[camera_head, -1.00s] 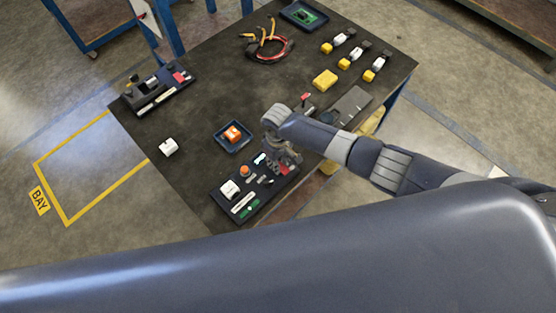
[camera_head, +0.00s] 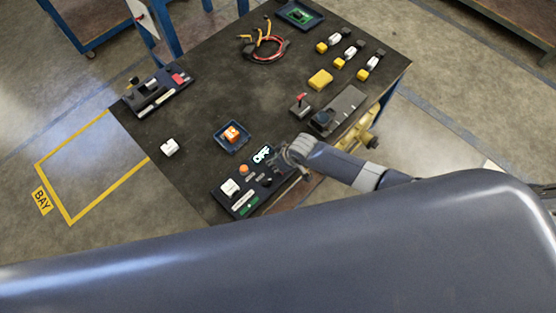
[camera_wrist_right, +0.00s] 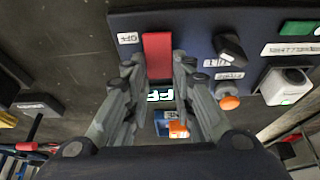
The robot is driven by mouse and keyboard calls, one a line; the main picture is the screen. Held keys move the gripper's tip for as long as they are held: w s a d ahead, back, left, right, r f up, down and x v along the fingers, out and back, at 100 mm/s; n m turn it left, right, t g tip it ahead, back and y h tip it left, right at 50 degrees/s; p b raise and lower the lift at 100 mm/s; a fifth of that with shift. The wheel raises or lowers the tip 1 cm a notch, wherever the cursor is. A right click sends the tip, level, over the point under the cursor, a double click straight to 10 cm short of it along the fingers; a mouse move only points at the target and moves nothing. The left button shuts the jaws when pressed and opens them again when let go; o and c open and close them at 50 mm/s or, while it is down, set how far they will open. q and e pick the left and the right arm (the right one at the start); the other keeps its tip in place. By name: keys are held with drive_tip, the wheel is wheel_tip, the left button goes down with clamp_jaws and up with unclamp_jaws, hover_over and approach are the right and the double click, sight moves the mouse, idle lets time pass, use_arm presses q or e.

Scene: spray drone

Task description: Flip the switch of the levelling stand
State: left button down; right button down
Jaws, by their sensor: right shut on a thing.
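The dark control panel of the stand (camera_head: 226,201) lies at the near edge of the table. It carries a white block (camera_head: 229,187), an orange button (camera_head: 243,169), a black knob (camera_head: 267,181) and a lit display reading OFF (camera_head: 262,155). In the right wrist view a red switch (camera_wrist_right: 157,52) stands on the panel beside a small OFF label (camera_wrist_right: 128,38). My right gripper (camera_wrist_right: 158,72) is shut on the red switch, one finger on each side. In the head view the arm hides the switch. My left gripper is not in view.
A blue tray with an orange piece (camera_head: 232,134) sits just behind the panel. A small red-handled lever (camera_head: 300,103) and a grey box (camera_head: 340,108) stand right of it. A yellow block (camera_head: 320,79) and a cable coil (camera_head: 264,48) lie farther back. The table's middle is clear.

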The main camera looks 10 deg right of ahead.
drive_tip(key=c, duration=1.4)
unclamp_jaws()
drive_tip(key=shift+o, duration=0.2)
drive_tip(key=v, duration=1.2)
drive_tip(key=shift+a, duration=0.1)
